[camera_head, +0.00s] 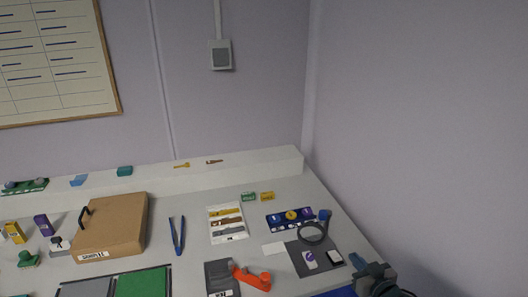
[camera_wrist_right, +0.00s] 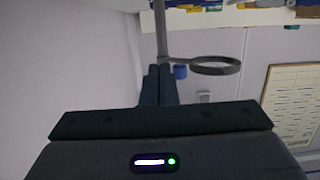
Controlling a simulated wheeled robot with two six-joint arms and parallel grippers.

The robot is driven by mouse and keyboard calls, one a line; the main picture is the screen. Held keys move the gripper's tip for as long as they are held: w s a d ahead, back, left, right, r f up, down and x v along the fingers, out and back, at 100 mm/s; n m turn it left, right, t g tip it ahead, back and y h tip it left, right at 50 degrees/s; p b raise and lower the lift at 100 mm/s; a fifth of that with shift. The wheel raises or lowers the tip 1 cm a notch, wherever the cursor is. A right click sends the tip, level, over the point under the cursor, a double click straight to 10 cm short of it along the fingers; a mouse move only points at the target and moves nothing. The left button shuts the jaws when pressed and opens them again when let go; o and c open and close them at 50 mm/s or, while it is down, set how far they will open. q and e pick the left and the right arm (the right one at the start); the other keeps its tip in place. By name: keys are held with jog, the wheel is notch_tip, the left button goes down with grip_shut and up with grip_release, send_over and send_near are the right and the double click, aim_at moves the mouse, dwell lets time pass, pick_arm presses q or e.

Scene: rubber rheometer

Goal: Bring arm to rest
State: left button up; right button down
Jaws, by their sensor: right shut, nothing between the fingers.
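My right gripper (camera_head: 372,270) shows at the lower right of the head view, by the table's right front edge. It is shut and empty. In the right wrist view its two dark fingers (camera_wrist_right: 158,85) lie together, with nothing between them. Most of the right arm is cut off by the bottom edge of the head view. My left arm and gripper are not in view.
Near the right gripper are a dark mat (camera_head: 308,270), a ring stand (camera_head: 313,235) and a blue tray (camera_head: 290,217). An orange tool (camera_head: 252,277) lies at front centre. A brown case (camera_head: 105,228) and tweezers (camera_head: 177,237) lie farther left. A wall stands at right.

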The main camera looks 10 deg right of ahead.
jog(key=s+a+f+g+h, duration=0.15)
jog(key=s+a+g, duration=0.25)
jog(key=s, duration=0.5)
jog(key=s+a+f+g, duration=0.2)
jog(key=s+a+g, duration=0.15)
jog(key=s, duration=0.65)
jog(key=s+a+f+g+h, duration=0.1)
jog(key=s+a+g, duration=0.3)
jog(key=s, duration=0.5)
jog(key=d+f+g+b, duration=0.2)
jog(key=d+f+b, duration=0.1)
jog(key=f, duration=2.9)
jog(key=s+d+f+b, duration=0.1)
jog(key=s+f, duration=0.8)
jog(key=f, duration=0.2)
jog(key=s+f+g+b, duration=0.1)
jog(key=s+f, duration=0.8)
jog(key=f, duration=0.3)
jog(key=shift+d, duration=0.4)
jog(key=shift+s+y, duration=0.1)
jog(key=shift+y, duration=0.15)
